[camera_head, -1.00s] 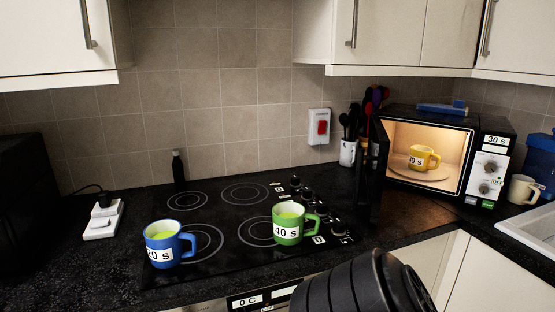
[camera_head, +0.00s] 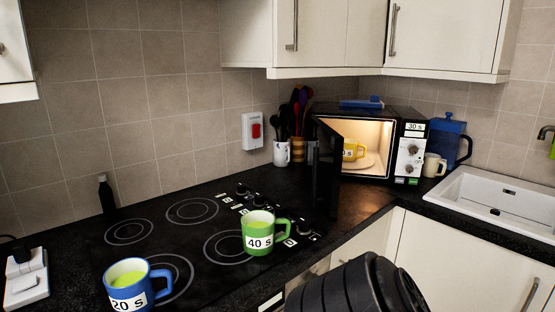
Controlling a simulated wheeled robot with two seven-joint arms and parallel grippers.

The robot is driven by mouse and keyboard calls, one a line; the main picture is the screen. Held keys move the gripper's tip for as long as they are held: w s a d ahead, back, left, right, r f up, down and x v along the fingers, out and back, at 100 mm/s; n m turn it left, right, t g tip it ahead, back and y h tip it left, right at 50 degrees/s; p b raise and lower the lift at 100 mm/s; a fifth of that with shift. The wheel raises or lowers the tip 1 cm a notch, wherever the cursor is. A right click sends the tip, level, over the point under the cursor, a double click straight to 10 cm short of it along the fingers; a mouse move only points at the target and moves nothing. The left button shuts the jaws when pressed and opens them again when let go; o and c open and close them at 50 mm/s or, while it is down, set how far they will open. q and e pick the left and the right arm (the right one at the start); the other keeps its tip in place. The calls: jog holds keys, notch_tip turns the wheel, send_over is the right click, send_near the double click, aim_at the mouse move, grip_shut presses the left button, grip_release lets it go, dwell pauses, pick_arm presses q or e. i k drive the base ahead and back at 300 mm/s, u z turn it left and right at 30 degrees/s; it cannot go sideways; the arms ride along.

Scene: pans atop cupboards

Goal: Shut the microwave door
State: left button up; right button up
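The microwave (camera_head: 411,160) stands on the counter in the back corner, lit inside. Its dark door (camera_head: 326,168) stands open on the left side, swung out toward me and seen almost edge-on. A yellow mug (camera_head: 352,150) sits inside on the turntable, partly hidden by the door. A black ribbed arm part of mine (camera_head: 345,290) shows at the bottom centre, below and in front of the counter edge, apart from the door. No gripper fingers of either arm show.
A green mug (camera_head: 260,233) and a blue mug (camera_head: 133,287) stand on the black hob (camera_head: 205,250). Utensil pots (camera_head: 282,153) stand behind the door. A cream mug (camera_head: 433,165) and blue jug (camera_head: 449,138) are right of the microwave, near the white sink (camera_head: 490,190). Counter before the microwave is clear.

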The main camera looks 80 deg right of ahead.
aim_at(324, 147)
jog(key=z, duration=5.5)
jog(key=k, duration=0.8)
jog(key=u, duration=0.45)
